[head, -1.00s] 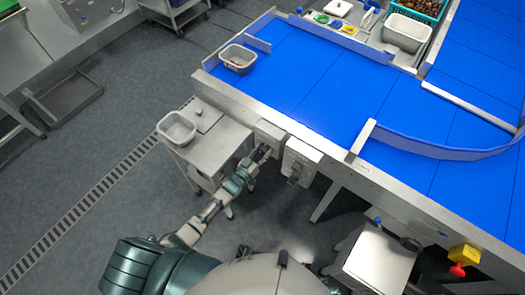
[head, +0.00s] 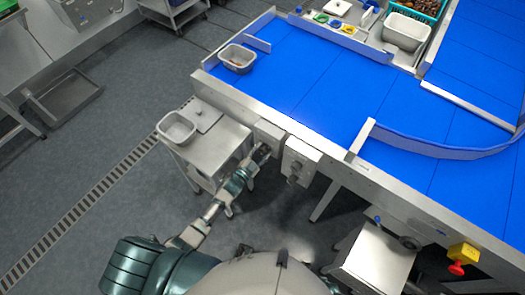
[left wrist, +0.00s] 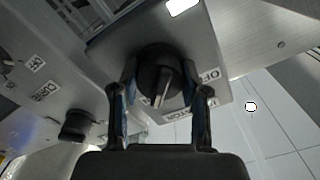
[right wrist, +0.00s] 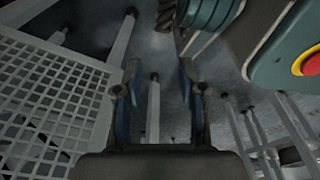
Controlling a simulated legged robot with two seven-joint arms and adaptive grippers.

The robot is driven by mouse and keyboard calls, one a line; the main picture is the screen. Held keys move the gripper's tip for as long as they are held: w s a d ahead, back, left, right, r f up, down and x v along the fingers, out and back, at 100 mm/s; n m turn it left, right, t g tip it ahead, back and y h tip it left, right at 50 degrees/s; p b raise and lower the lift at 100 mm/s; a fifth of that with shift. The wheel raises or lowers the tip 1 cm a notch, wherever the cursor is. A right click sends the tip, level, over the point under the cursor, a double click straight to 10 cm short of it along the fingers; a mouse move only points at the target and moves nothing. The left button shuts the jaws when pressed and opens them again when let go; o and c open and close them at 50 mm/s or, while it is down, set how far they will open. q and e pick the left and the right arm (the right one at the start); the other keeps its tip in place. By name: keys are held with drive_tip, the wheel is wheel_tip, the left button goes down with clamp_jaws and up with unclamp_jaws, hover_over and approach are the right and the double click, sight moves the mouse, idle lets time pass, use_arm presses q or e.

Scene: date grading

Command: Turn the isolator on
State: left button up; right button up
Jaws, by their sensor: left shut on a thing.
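The isolator box (head: 270,132) is a grey box on the front side of the blue-topped conveyor table. In the left wrist view its round black rotary knob (left wrist: 160,75) has a pale pointer line, with an OFF label at its right and an ISOLATOR label below. My left gripper (left wrist: 162,98) has a finger on each side of the knob and is shut on it. In the head view my left gripper (head: 262,152) is small and partly hides the knob. My right gripper (right wrist: 158,88) is open and empty, seen only in the right wrist view.
A second control box (head: 301,158) with its own knob sits just right of the isolator. A steel side table (head: 212,152) with a grey tub (head: 177,128) stands at the left. A yellow box with a red button (head: 457,268) is at the far right.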

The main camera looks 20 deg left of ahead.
use_arm(q)
drive_tip(key=shift+s+f+m, duration=0.15)
drive_tip(key=shift+f+m, duration=0.15)
drive_tip(key=shift+f, duration=0.1)
drive_tip(key=o, duration=1.1)
drive_tip(key=shift+o, duration=0.2)
drive_tip(key=shift+r, duration=0.2)
drive_tip(key=v, duration=1.1)
drive_tip(key=shift+s+a, duration=0.15)
drive_tip(key=shift+s, duration=0.25)
